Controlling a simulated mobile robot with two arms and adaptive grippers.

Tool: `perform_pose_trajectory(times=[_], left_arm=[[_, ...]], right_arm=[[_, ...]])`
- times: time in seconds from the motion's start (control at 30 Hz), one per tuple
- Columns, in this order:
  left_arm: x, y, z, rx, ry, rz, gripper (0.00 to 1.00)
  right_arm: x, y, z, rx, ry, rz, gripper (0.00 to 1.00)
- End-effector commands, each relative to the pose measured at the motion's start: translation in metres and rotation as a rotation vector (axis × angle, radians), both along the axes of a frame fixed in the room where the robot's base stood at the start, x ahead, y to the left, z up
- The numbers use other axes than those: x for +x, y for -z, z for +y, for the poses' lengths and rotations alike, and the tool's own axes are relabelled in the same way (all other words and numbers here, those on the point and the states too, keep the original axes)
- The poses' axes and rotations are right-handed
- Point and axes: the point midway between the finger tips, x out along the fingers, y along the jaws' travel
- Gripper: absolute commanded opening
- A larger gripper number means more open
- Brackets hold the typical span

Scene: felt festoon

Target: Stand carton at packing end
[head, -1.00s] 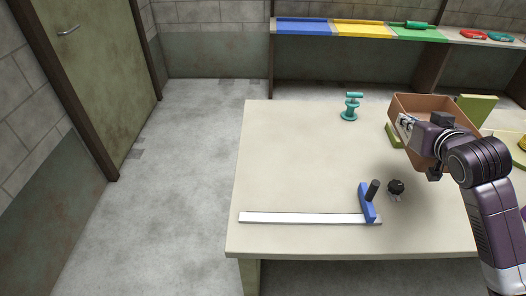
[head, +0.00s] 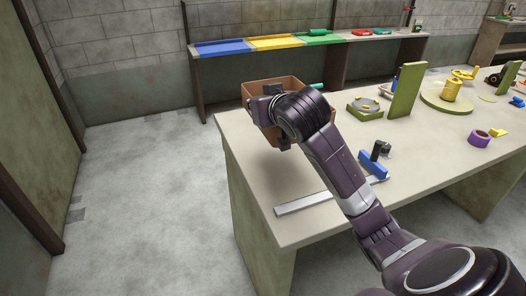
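The carton (head: 252,95) is an open-topped brown box at the far left corner of the long pale table (head: 245,150). My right arm reaches across from the lower right to it. My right gripper (head: 270,92) is at the carton's near side, with its fingers largely hidden by my wrist; it appears shut on the carton wall. The carton looks upright. A soft shadow lies on the table in front of it, and I cannot tell whether its base touches the top. My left gripper is not in view.
A blue clamp (head: 372,165) and a flat metal bar (head: 303,204) lie near the front edge. A green upright board (head: 407,90), a yellow spool (head: 452,91) and a purple roll (head: 480,138) stand to the right. A shelf with a blue tray (head: 222,47) is behind.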

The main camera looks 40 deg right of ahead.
Motion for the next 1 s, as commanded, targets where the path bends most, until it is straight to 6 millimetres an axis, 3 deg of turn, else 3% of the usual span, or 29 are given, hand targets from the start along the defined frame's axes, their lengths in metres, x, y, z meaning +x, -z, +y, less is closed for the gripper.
perform_pose_trajectory(times=[0.3, 0.5, 0.77, 1.0], left_arm=[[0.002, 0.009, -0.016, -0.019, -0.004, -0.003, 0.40], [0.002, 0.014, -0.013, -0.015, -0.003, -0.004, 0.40], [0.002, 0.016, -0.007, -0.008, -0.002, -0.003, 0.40], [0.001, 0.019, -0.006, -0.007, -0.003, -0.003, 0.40]], right_arm=[[-0.001, 0.081, 0.000, 0.000, 0.000, 0.007, 0.00], [-0.001, 0.130, 0.000, 0.000, 0.001, 0.005, 0.00], [0.000, 0.155, -0.001, -0.001, 0.000, 0.000, 0.00], [-0.001, 0.190, 0.000, -0.001, 0.000, 0.001, 0.00]])
